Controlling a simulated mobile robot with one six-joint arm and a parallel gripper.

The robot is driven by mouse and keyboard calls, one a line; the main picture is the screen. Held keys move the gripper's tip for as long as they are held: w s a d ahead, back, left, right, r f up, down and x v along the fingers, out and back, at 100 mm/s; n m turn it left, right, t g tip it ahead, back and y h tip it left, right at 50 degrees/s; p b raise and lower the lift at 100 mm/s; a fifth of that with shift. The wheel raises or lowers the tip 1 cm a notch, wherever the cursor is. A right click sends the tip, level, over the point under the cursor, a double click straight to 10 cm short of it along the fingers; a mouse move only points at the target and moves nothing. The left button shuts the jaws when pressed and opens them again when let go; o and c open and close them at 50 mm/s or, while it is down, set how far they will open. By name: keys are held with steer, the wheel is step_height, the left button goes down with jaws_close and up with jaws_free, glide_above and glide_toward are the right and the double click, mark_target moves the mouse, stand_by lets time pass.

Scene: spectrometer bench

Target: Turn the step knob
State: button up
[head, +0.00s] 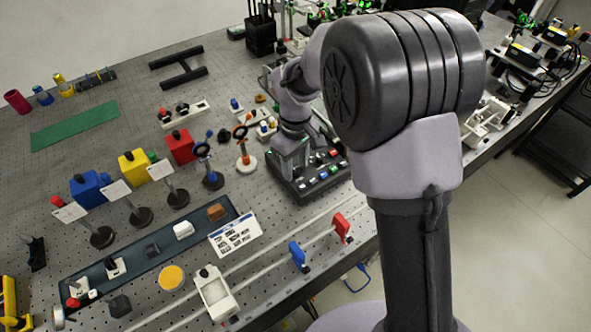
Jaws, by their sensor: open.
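A black control box (306,185) with several small coloured buttons or knobs sits near the bench's front edge, at the picture's centre. My gripper (291,160) points down over the left part of this box. Its fingers are open, but the gap between them is too small to see clearly. I cannot single out the step knob; it may be among the box's controls or hidden behind my gripper. I cannot tell whether the fingers touch anything.
Round-headed stands (246,160) are just left of the box. Red (179,146), yellow (133,167) and blue (88,188) blocks stand farther left. A white rail (275,248) with blue and red holders runs along the front. My arm hides the right part of the bench.

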steer(key=shift+f, duration=0.3)
steer(key=shift+c, duration=0.4)
jaws_close()
steer(key=m, duration=0.4)
steer(key=shift+m, duration=2.3)
